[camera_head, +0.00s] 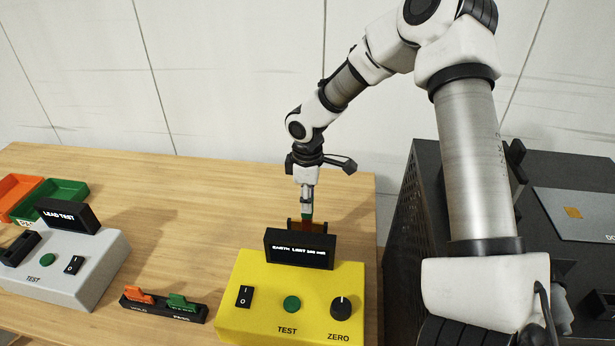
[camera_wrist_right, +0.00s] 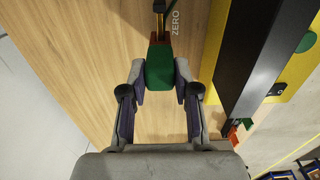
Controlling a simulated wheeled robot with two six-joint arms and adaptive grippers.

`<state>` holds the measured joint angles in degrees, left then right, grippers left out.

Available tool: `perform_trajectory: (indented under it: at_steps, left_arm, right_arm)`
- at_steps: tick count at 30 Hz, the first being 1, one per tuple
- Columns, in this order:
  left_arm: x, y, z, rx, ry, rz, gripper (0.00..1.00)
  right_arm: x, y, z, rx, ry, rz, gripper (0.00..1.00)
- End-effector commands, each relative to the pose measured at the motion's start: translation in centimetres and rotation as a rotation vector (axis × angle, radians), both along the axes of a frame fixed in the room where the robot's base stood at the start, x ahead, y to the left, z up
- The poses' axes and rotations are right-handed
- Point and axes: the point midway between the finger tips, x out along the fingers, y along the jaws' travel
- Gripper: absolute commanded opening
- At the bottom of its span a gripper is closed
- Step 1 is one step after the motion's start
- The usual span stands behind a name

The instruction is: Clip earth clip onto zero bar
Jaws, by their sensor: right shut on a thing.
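My right gripper (camera_head: 307,208) points down behind the yellow tester. In the right wrist view the gripper (camera_wrist_right: 160,95) is shut on a green clip (camera_wrist_right: 160,68), the earth clip, with one finger on each side. The clip's far end has a reddish-brown part. It lies right at a dark post with a brass-coloured piece (camera_wrist_right: 159,8), beside the word ZERO on the wood, which looks like the zero bar. I cannot tell whether the clip grips the bar. In the head view the tester's display hides most of this spot. My left gripper is not in view.
The yellow tester (camera_head: 255,305) carries a black display (camera_head: 300,249). A black holder (camera_head: 188,312) with an orange and a green clip lies left of it. A grey lead tester (camera_head: 90,265), orange and green trays (camera_head: 62,190) stand further left. A dark cabinet (camera_head: 415,215) stands at right.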

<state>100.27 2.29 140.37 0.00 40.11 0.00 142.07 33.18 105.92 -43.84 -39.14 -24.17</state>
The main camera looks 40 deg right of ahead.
Motion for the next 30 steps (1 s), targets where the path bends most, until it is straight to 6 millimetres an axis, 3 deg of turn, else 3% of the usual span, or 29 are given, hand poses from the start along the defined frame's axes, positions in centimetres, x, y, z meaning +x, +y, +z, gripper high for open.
perform_trajectory:
  at_steps: [13, 14, 15, 16, 26, 30]
  left_arm:
    - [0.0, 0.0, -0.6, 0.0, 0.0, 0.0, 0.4]
    - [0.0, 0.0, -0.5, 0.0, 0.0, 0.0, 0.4]
    - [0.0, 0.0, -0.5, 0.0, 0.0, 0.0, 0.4]
    - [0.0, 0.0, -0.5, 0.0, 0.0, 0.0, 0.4]
    - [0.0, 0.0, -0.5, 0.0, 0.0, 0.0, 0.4]
    - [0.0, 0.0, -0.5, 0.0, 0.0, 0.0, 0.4]
  right_arm:
    - [0.0, 0.0, -1.2, -0.001, 0.001, 0.0, 0.0]
    - [0.0, 0.0, -1.1, 0.0, 0.0, 0.0, 0.37]
    - [0.0, 0.0, -1.1, 0.0, 0.0, 0.0, 0.52]
    - [0.0, 0.0, -1.1, 0.0, 0.0, 0.0, 0.6]
    - [0.0, 0.0, -0.9, 0.0, 0.0, 0.0, 0.6]
    - [0.1, 0.0, 0.9, -0.001, -0.003, 0.0, 0.6]
